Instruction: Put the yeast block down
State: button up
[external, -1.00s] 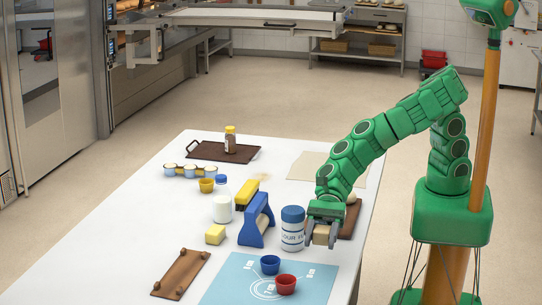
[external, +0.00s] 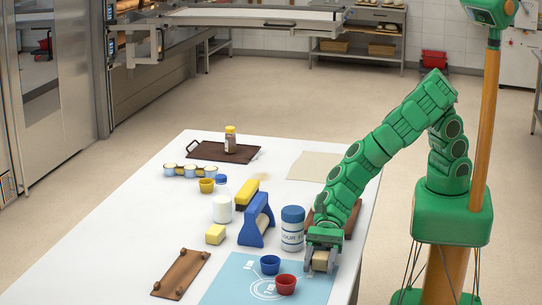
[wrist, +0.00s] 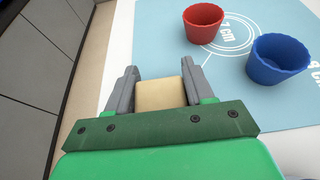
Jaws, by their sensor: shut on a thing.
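The yeast block is a small beige block (external: 320,263), also seen in the wrist view (wrist: 160,94). My gripper (external: 321,258) is shut on it, with one grey finger on each side in the wrist view (wrist: 161,88). The block is over the right part of the light blue mat (external: 232,270); I cannot tell whether it touches the mat. A red cup (external: 286,285) and a blue cup (external: 270,265) stand on the mat to the left of my gripper.
A blue-lidded flour jar (external: 292,232) stands close behind my gripper. The table's right edge is near.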

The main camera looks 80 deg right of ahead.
jog(key=shift+f, duration=0.35)
jog(key=shift+f, duration=0.1)
jog(key=o, duration=1.1)
jog(key=shift+c, duration=0.2)
jog(key=shift+d+r, duration=0.2)
jog(key=shift+r, duration=0.05)
jog(key=v, duration=1.1)
jog(key=shift+d, duration=0.3)
